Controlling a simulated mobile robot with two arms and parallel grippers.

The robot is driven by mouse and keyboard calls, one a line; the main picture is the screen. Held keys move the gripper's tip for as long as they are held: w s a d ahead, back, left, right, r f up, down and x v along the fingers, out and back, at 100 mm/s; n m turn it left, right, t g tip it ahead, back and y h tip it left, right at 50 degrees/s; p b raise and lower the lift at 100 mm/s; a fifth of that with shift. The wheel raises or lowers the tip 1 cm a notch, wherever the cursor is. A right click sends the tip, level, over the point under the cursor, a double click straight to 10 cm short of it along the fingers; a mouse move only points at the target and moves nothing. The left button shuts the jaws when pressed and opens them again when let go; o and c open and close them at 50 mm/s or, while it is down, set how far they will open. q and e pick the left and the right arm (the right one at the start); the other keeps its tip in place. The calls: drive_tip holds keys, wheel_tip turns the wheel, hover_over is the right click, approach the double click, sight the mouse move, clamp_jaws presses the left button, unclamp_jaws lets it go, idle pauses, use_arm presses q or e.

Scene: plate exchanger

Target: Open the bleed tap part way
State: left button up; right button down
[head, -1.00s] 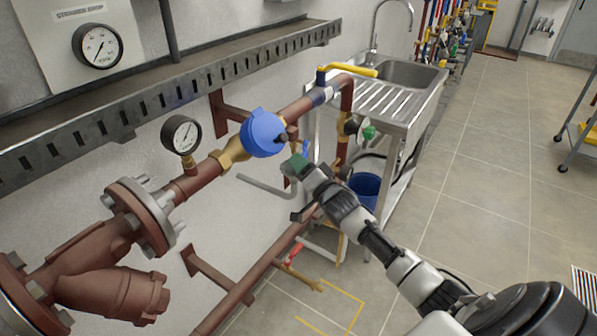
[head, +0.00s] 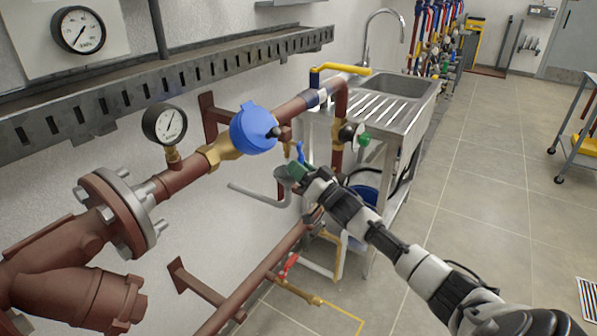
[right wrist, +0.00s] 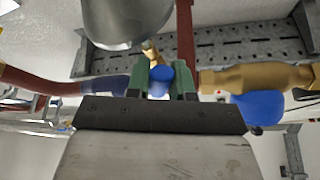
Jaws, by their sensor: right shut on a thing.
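The bleed tap is a small brass tap (head: 287,147) with a blue lever (head: 301,152), hanging under the red-brown pipe just right of the blue round-bodied fitting (head: 254,130). My right gripper (head: 297,170) reaches up to it from the lower right. In the right wrist view, its green-padded fingers (right wrist: 160,88) stand on either side of the blue lever end (right wrist: 159,79) and are shut on it. The brass body (right wrist: 150,52) shows just beyond. The fingers partly hide the lever in the head view. My left gripper is out of view.
A grey funnel and drain pipe (head: 258,196) sit close below the tap. A dial gauge (head: 165,124) stands on the pipe to the left. A yellow-handled valve (head: 340,69), a green-knobbed valve (head: 362,139) and a steel sink (head: 388,88) are to the right.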

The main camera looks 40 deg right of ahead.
drive_tip(key=shift+f, duration=0.15)
drive_tip(key=c, duration=1.3)
unclamp_jaws()
drive_tip(key=shift+o, duration=0.2)
drive_tip(key=shift+s, duration=0.1)
drive_tip(key=v, duration=1)
drive_tip(key=shift+s+d, duration=0.15)
drive_tip(key=shift+s, duration=0.15)
drive_tip(key=shift+f, duration=0.1)
